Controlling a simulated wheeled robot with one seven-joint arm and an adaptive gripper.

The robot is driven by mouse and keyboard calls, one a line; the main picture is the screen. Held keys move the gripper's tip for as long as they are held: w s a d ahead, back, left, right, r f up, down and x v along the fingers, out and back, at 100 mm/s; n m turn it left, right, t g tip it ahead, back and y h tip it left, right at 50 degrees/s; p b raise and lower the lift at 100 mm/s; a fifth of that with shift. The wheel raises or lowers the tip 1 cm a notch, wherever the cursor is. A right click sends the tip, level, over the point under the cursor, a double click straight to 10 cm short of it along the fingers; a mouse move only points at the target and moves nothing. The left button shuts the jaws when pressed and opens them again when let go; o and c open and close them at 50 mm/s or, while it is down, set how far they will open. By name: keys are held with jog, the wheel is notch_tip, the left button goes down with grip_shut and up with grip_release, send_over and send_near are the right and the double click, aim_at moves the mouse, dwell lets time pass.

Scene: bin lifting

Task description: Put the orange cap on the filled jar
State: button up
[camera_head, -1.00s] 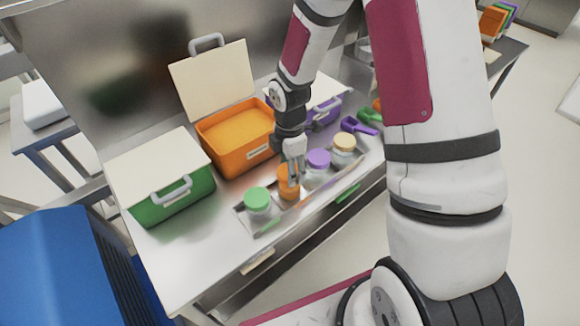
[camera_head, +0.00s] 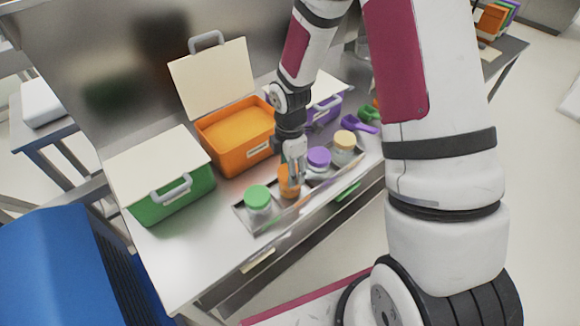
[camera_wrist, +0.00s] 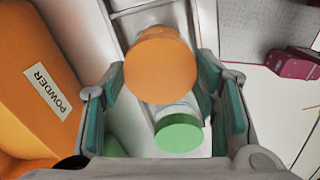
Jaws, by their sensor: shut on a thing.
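The orange cap (camera_wrist: 160,65) is between the two teal-padded fingers of my gripper (camera_wrist: 163,80) in the wrist view. The gripper is shut on it. In the head view my gripper (camera_head: 294,170) points down at the orange-filled jar (camera_head: 290,190), which stands in the tray between the green-capped and purple-capped jars. The cap hides most of this jar from the wrist camera. The fingers partly cover the cap in the head view, so I cannot tell whether it is fully seated or level on the jar.
A green-capped jar (camera_head: 258,200) stands left of it, a purple-capped jar (camera_head: 318,160) close on the right, then a tan-capped jar (camera_head: 343,145). An open orange bin (camera_head: 215,158) and a closed green bin (camera_head: 180,205) stand behind. The tray's edge (camera_head: 255,234) is near the table front.

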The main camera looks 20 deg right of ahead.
jog(key=shift+f, duration=0.35)
dwell(1.1)
jog(key=o, duration=1.5)
jog(key=shift+c, duration=0.2)
jog(key=shift+r, duration=0.15)
jog(key=shift+r+p, duration=1.25)
jog(key=shift+r, duration=2.15)
grip_shut()
jog(key=shift+f, duration=0.35)
